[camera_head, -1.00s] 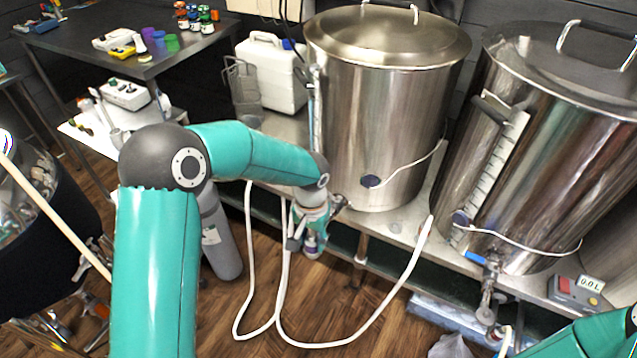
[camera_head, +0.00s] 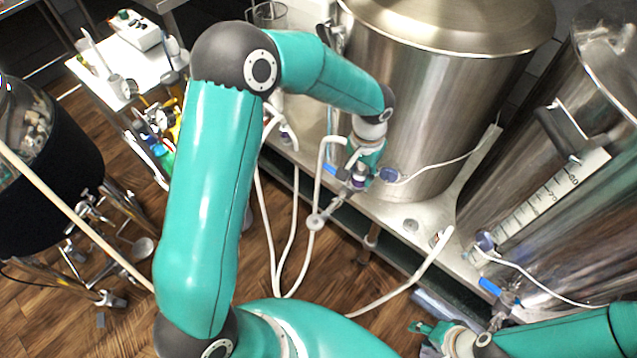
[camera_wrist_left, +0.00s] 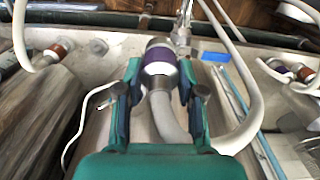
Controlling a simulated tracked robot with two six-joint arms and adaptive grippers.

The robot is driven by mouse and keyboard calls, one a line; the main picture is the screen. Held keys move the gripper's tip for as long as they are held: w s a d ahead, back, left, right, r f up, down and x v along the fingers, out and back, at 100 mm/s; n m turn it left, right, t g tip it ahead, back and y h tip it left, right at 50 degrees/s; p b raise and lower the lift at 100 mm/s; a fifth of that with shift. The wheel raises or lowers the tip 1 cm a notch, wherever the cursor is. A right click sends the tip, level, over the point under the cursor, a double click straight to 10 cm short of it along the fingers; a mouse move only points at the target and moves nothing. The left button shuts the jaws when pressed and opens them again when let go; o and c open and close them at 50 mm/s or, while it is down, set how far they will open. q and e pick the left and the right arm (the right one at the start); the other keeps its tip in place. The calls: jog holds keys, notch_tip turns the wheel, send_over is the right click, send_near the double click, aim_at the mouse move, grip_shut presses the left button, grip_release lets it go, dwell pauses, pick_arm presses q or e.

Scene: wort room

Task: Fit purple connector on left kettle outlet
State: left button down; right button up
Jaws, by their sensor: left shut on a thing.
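My left gripper (camera_head: 358,172) is shut on the purple connector (camera_head: 357,184), beside the base of the left kettle (camera_head: 410,110). In the left wrist view the fingers (camera_wrist_left: 158,92) stand either side of the connector's metal body, with its purple band (camera_wrist_left: 158,46) pointing away and its hose (camera_wrist_left: 168,115) curving back. The left kettle's outlet valve shows its blue handle (camera_head: 331,171) close to the connector; in the wrist view the metal valve (camera_wrist_left: 182,33) is just beyond it, to the right. I cannot tell if they touch. My right gripper (camera_head: 436,336) is low right, fingers partly hidden.
The right kettle (camera_head: 560,200) has its own blue-handled valve (camera_head: 492,287). White hoses (camera_head: 272,220) hang over the bench's front edge. A cart (camera_head: 110,75) stands left.

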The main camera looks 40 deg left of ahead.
pick_arm(q)
jog(key=shift+s+a+r, duration=0.1)
jog(key=shift+s+a, duration=0.05)
jog(key=shift+a, duration=0.1)
jog(key=shift+s+a, duration=0.35)
jog(key=s+a+r, duration=0.2)
jog(key=s+a, duration=0.2)
jog(key=s, duration=0.6)
jog(key=shift+m, duration=0.3)
notch_tip(320, 180, down, 6)
jog(key=b, duration=0.5)
jog(key=shift+w+a+f, duration=0.1)
jog(key=shift+a+f, duration=0.05)
jog(key=shift+f, duration=0.1)
jog(key=shift+f+b, duration=0.45)
jog(key=shift+b, duration=0.25)
jog(key=shift+f+b, duration=1.3)
jog(key=shift+b, duration=0.15)
